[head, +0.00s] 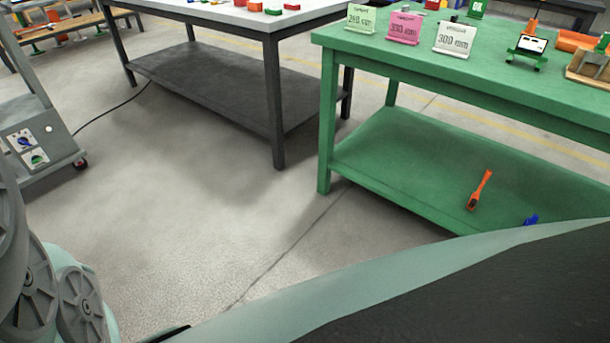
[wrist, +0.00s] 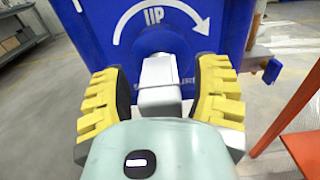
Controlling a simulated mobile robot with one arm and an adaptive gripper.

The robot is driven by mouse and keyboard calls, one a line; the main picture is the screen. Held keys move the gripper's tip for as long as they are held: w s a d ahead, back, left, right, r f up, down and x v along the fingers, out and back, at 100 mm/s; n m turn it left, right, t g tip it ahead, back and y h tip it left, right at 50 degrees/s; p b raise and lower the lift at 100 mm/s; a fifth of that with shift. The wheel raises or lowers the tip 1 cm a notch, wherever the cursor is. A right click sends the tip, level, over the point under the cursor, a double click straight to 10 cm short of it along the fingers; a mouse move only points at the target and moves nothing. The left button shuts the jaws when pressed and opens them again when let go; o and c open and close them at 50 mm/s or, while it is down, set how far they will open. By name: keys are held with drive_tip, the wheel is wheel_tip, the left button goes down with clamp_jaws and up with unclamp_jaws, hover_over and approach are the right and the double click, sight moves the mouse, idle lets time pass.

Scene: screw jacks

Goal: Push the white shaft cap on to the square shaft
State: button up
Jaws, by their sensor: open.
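In the wrist view my gripper (wrist: 161,98) is open, with one yellow ribbed finger on each side of a pale square-sided piece (wrist: 158,72). The piece sticks out towards me from a blue housing (wrist: 105,25) marked UP with a curved white arrow. Gaps show between the piece and both fingers. I cannot tell surely where the square shaft ends and the white shaft cap begins. My gripper body hides what lies below. Neither cap nor shaft can be made out in the head view.
An orange-red bar (wrist: 300,95) stands right of my gripper in the wrist view. In the head view a green bench (head: 400,58) holds sign cards (head: 404,27) and small parts. A dark-legged table (head: 270,25) stands left of it. Open floor (head: 200,200) lies between.

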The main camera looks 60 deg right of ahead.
drive_tip(key=shift+d+r, duration=0.1)
drive_tip(key=shift+d+r, duration=0.1)
drive_tip(key=shift+d, duration=0.4)
drive_tip(key=shift+d+f, duration=0.2)
drive_tip(key=shift+d, duration=0.5)
drive_tip(key=d, duration=0.9)
drive_tip(key=shift+s+d, duration=0.3)
drive_tip(key=shift+s, duration=0.1)
